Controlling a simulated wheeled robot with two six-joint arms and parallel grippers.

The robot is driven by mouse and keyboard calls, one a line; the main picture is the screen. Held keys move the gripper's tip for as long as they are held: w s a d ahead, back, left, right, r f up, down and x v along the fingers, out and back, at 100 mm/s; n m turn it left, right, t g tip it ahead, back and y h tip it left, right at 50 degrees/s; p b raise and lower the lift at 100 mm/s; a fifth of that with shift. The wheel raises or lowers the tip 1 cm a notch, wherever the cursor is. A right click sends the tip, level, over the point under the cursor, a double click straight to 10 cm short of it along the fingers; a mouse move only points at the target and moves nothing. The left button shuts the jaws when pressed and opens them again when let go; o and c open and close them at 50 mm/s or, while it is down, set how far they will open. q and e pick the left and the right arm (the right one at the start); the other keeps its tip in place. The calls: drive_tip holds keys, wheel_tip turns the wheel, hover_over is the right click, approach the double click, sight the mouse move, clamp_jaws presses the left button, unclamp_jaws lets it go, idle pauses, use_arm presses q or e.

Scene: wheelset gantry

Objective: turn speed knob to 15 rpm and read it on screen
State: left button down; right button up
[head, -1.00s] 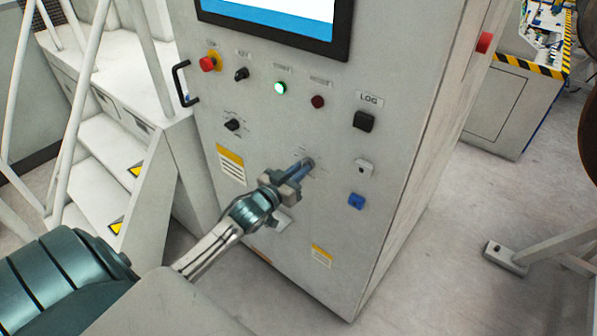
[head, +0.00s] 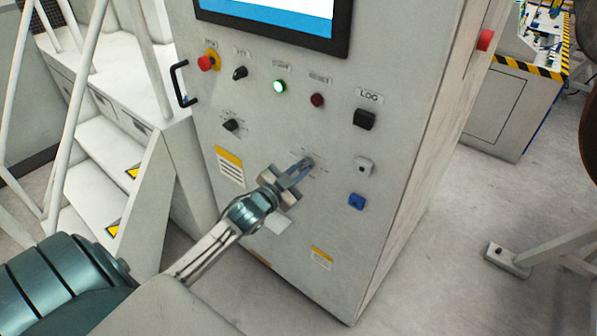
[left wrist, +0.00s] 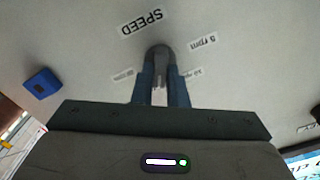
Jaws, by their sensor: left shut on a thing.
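The speed knob (left wrist: 160,52) is a dark grey knob on the cabinet front. In the left wrist view it sits between the two blue fingers of my left gripper (left wrist: 162,78), which are shut on it. A SPEED label (left wrist: 141,22) and a 5 rpm label (left wrist: 203,43) appear tilted around it; smaller labels beside the fingers are hard to read. In the head view my left gripper (head: 302,169) reaches the panel there and mostly hides the knob. The screen (head: 275,15) shows only its lower white and blue part; no reading is visible. My right gripper is not in view.
The panel also carries a red emergency button (head: 206,62), a lit green button (head: 279,87), a dark red button (head: 317,100), a black LOG button (head: 364,119) and a blue part (head: 356,201). White stairs (head: 100,150) stand left.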

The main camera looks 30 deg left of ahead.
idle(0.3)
use_arm(q)
drive_tip(key=c, duration=1.4)
unclamp_jaws()
drive_tip(key=shift+c, duration=0.2)
drive_tip(key=shift+s, duration=0.1)
drive_tip(key=shift+s, duration=0.5)
drive_tip(key=s+b, duration=0.3)
drive_tip(key=s, duration=0.6)
drive_tip(key=shift+s+a+b, duration=0.3)
drive_tip(key=shift+a+b, duration=0.05)
drive_tip(key=shift+a, duration=0.05)
